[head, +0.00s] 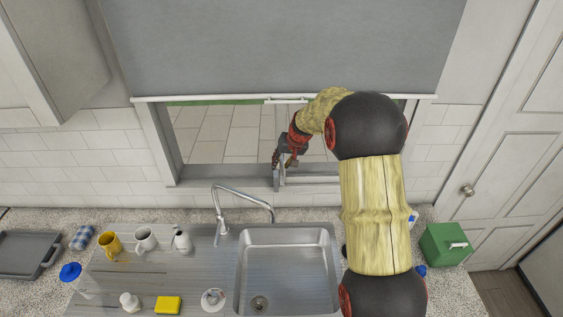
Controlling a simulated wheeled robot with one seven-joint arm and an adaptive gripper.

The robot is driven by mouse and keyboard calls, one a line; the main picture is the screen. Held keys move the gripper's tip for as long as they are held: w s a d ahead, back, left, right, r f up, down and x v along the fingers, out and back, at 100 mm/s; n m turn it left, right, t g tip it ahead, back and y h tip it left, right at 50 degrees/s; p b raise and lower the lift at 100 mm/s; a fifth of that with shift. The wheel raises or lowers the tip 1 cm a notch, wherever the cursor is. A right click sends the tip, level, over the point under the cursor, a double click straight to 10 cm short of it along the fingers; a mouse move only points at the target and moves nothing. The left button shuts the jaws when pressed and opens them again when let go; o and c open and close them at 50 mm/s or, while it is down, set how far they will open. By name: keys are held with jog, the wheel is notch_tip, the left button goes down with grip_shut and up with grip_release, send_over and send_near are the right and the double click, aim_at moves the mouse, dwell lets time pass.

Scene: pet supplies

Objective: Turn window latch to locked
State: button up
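The window (215,135) is behind the sink, with a blind covering its upper part. The gripper is small and dark here. I cannot tell whether its fingers are open or shut, or whether they touch anything. I cannot make out the window latch; the gripper and arm cover part of the window around the upright.
Below the window are a steel sink (289,268) and a curved tap (243,192). On the left stand a yellow mug (110,245), a white mug (145,239) and a grey tray (27,254). A green box (445,244) is right of my arm. The grey blind (285,50) hangs above.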

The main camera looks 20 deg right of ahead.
jog(key=shift+c, duration=1.2)
jog(key=c, duration=0.4)
grip_shut()
